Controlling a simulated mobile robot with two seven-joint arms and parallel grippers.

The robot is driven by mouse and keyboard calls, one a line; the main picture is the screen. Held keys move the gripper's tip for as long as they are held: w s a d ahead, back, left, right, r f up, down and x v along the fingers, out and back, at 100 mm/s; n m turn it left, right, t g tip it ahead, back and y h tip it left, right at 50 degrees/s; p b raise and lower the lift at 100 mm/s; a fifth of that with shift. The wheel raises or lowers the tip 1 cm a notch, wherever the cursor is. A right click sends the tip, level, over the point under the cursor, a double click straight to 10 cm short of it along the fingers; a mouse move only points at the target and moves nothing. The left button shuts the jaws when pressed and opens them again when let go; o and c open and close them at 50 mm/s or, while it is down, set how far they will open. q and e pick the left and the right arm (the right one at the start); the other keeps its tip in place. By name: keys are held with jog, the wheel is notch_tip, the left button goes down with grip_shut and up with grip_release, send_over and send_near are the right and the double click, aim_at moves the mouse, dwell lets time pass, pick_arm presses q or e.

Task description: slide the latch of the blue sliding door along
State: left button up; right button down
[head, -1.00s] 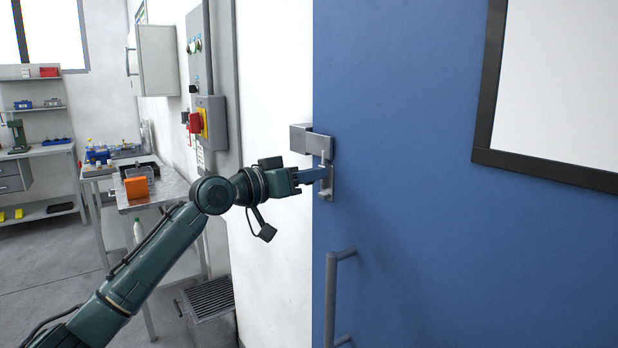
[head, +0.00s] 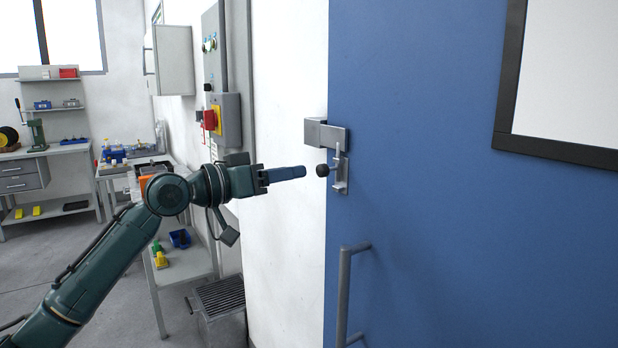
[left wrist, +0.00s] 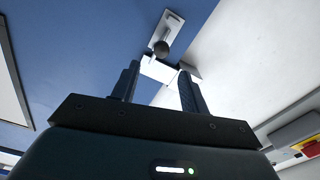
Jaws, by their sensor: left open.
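The blue sliding door (head: 430,230) fills the right of the head view. Its metal latch (head: 340,170) sits near the door's left edge, with a dark round knob (head: 322,170) sticking out to the left. A grey metal bracket (head: 328,135) is just above the latch. My left gripper (head: 303,172) points right at the knob, a short gap away from it. In the left wrist view my left gripper (left wrist: 160,88) has its two fingers apart with nothing between them, and the knob (left wrist: 161,48) lies beyond the fingertips. My right gripper is not in view.
A vertical handle (head: 345,295) is on the door below the latch. A white wall with a switch box (head: 228,118) stands left of the door. A metal table (head: 185,262) and a grilled metal box (head: 220,305) are behind my arm.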

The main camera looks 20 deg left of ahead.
pick_arm(q)
jog(key=b+v, duration=0.1)
jog(key=v, duration=0.3)
jog(key=shift+s+a, duration=0.1)
jog(key=shift+a, duration=0.05)
